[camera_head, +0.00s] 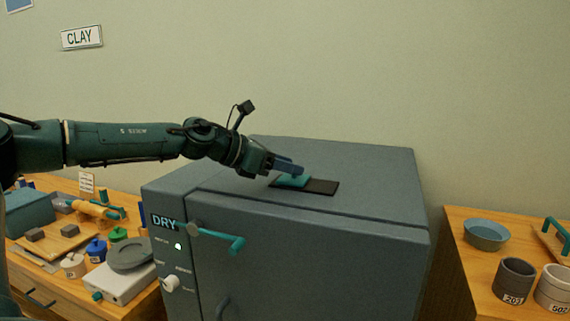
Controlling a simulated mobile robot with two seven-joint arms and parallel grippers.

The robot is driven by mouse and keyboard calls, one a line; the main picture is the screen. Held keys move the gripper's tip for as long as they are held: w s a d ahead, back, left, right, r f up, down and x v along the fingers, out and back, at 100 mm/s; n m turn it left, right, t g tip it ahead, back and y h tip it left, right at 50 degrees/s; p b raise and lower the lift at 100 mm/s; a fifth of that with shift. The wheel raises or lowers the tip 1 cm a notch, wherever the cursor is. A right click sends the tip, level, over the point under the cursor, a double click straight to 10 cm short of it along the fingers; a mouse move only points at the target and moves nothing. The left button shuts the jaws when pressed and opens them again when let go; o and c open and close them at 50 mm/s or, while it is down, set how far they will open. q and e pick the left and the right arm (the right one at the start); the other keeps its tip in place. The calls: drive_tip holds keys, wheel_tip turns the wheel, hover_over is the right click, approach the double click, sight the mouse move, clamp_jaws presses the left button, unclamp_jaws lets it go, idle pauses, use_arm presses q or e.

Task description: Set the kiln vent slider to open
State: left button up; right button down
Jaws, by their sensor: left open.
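The grey-blue kiln (330,263) stands in the middle of the head view. On its top is a dark vent slot (322,187) with a teal slider plate (294,182) over its left part. The dark slot shows to the right of the plate. My left gripper (300,171) reaches in from the left, low over the kiln top, with its fingers at the teal slider. It is open. I cannot tell whether the fingers touch the slider. My right gripper is not in view.
A teal handle (237,243) sticks out from the kiln front, beside a "DRY" label (164,223) and a white knob (170,283). Wooden tables with clutter stand left and right; the right one holds a blue bowl (486,236) and cups (514,281). The kiln top's right side is clear.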

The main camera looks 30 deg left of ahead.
use_arm(q)
clamp_jaws()
idle(0.4)
